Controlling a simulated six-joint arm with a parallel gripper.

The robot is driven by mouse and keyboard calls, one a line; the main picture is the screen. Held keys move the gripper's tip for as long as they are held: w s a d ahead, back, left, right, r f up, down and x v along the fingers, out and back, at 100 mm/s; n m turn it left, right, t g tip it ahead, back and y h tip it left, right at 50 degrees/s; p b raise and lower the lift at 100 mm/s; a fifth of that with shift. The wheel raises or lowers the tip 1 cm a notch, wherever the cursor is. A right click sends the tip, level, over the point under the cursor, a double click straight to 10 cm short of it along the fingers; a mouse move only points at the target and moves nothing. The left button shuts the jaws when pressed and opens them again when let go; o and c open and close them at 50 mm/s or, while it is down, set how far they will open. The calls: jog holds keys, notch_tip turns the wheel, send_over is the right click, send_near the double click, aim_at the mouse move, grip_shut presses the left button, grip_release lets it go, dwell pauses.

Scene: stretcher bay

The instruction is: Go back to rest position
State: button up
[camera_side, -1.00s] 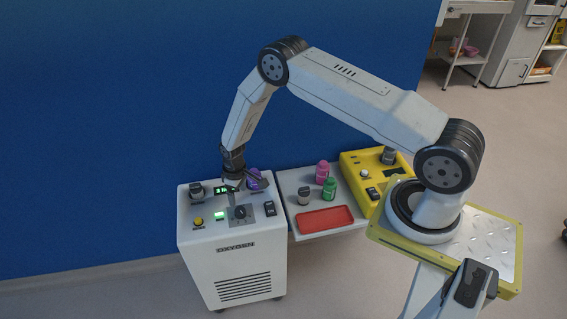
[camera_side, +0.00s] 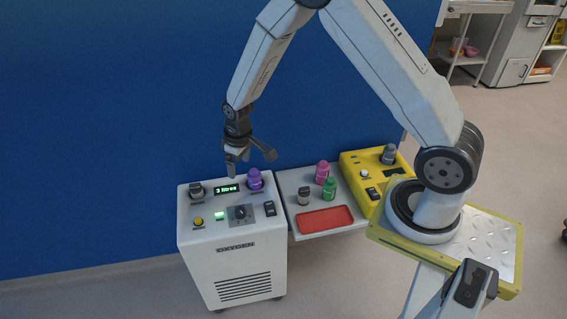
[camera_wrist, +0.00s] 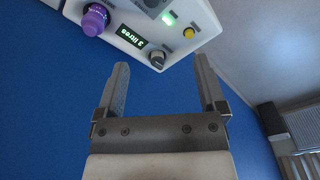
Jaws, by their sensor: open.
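My gripper (camera_side: 250,158) is open and empty in the side view, in the air above the back of the white oxygen unit (camera_side: 236,265). In the wrist view my gripper (camera_wrist: 168,85) shows two spread fingers with nothing between them. The oxygen unit's display (camera_side: 227,189) reads "3 litres", and a green light (camera_side: 219,216) is lit. A dark dial (camera_side: 240,212) sits on its top panel, clear of my gripper.
A purple knob (camera_side: 255,180), a grey knob (camera_side: 197,191) and a yellow button (camera_side: 198,221) stand on the unit. Beside it, a shelf (camera_side: 286,183) carries small bottles and a red tray (camera_side: 325,219). A yellow device (camera_side: 352,160) stands further right. A blue wall (camera_side: 100,120) is behind.

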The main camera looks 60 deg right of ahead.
jog(key=s+a+r+m+t, duration=0.1)
jog(key=s+a+r, duration=0.1)
jog(key=s+r, duration=1)
jog(key=s, duration=0.4)
jog(key=shift+s+r+t, duration=0.2)
jog(key=shift+s+t, duration=0.05)
jog(key=shift+t, duration=0.05)
